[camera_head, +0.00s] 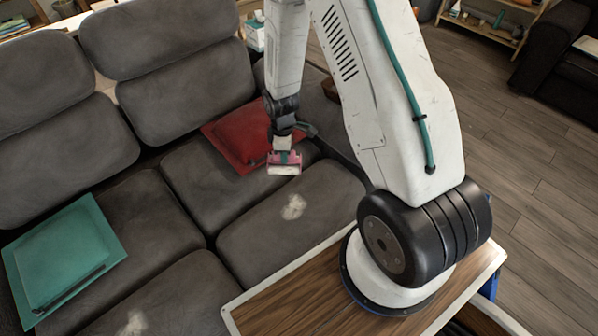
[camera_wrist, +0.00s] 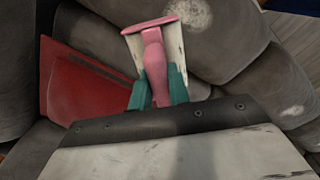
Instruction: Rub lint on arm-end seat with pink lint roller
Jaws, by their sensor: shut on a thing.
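My gripper (camera_wrist: 158,88) is shut on the handle of the pink lint roller (camera_wrist: 153,55); its teal fingers lie on both sides of the handle. In the head view the pink and white roller (camera_head: 284,164) hangs above the grey sofa seats, and no clear contact shows. A pale lint patch (camera_head: 294,207) lies on the front right seat cushion (camera_head: 265,240), nearer to me than the roller. Another lint patch (camera_head: 133,324) lies on the front left seat cushion (camera_head: 175,295). The wrist view shows one lint patch (camera_wrist: 187,14) beyond the roller head and another (camera_wrist: 292,110) at right.
A red cushion (camera_head: 235,140) lies just left of the roller, near the backrest. A teal cushion (camera_head: 65,255) with a dark strip lies on the left seat. A wooden surface (camera_head: 275,310) with a pale edge is beside the sofa's front. Open floor lies at right.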

